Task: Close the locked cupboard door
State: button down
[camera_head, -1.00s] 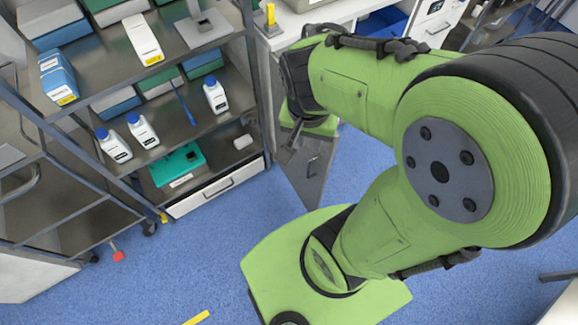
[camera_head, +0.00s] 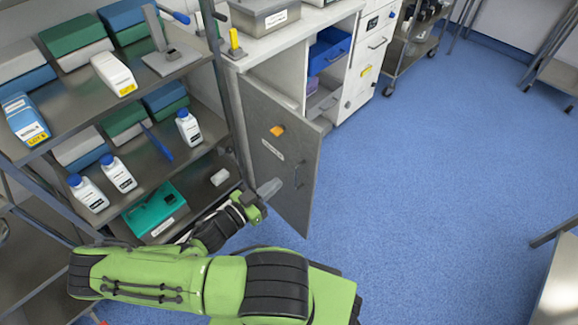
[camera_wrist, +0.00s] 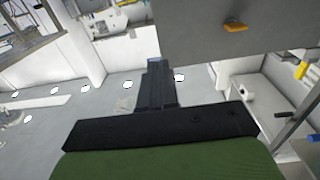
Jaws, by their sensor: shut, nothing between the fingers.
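The grey cupboard door (camera_head: 275,155) stands swung open from the white cabinet in the head view, with an orange latch or key piece (camera_head: 277,130), a label and a dark handle (camera_head: 298,178) on its face. My gripper (camera_head: 268,188) is at the door's lower part, in front of its labelled face; I cannot tell whether it touches. In the wrist view my gripper (camera_wrist: 155,85) is shut and empty, and the door (camera_wrist: 220,35) fills the upper right with its orange piece (camera_wrist: 235,27).
The open cabinet shows a blue bin (camera_head: 330,52) inside. A metal shelf rack (camera_head: 195,190) with bottles, boxes and a teal case (camera_head: 155,210) stands close to the left of my gripper.

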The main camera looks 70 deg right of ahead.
aim_at(316, 154)
jog(key=b+x, duration=0.1)
jog(key=x, duration=1.2)
jog(key=shift+s+d, duration=0.25)
jog(key=shift+s, duration=0.1)
jog(key=shift+d, duration=0.1)
jog(key=shift+d, duration=0.1)
